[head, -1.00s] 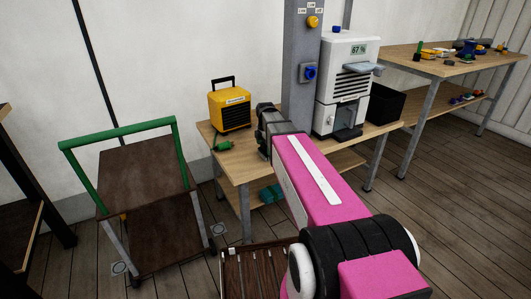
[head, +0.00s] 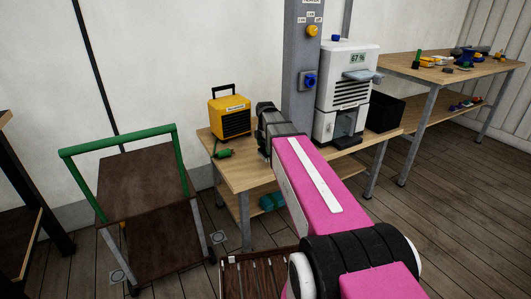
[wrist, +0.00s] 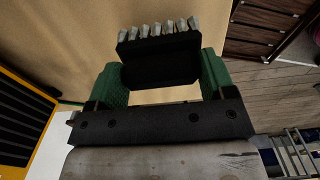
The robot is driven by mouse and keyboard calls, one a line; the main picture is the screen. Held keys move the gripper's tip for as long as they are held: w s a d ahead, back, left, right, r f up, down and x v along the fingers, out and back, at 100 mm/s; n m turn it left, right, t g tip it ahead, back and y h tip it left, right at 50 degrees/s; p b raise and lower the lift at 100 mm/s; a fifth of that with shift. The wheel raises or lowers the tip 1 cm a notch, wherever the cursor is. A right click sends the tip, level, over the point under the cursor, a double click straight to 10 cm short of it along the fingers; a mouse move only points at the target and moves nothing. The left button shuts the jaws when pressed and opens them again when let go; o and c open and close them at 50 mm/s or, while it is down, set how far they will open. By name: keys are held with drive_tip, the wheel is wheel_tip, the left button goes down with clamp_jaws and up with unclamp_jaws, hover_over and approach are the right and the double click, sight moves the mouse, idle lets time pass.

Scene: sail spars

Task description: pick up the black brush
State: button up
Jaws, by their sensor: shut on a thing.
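The black brush (wrist: 160,68) shows in the wrist view, with a row of pale grey bristle tufts along its far side. My gripper (wrist: 162,80) has green finger pads, one at each end of the brush's dark body, and is shut on it. The tan wooden surface of the workbench (wrist: 62,40) lies behind the brush; I cannot tell how far the brush is above it.
A yellow heater-like box (head: 229,118) and a small green object (head: 222,154) are on the bench, left of my arm. A white machine (head: 345,90) and black bin (head: 385,112) stand to the right. A green-handled cart (head: 150,178) stands on the floor at left.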

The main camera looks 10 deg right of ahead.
drive_tip(key=s+a+r, duration=0.6)
drive_tip(key=a+r, duration=0.1)
drive_tip(key=a, duration=0.2)
drive_tip(key=s+d+r+m, duration=0.2)
drive_tip(key=d+m, duration=0.2)
drive_tip(key=m, duration=0.6)
drive_tip(key=s+d+r+m, duration=0.3)
drive_tip(key=d+m, duration=0.2)
drive_tip(key=m, duration=0.6)
drive_tip(key=shift+m, duration=0.3)
drive_tip(key=w+a+f+n, duration=0.4)
drive_tip(key=w+a+f, duration=0.1)
drive_tip(key=a, duration=0.5)
drive_tip(key=w+d+f, duration=0.2)
drive_tip(key=d, duration=0.1)
drive_tip(key=w+d+f, duration=0.2)
drive_tip(key=d, duration=0.1)
drive_tip(key=w+d+f, duration=0.2)
drive_tip(key=d, duration=0.2)
drive_tip(key=shift+f, duration=2.3)
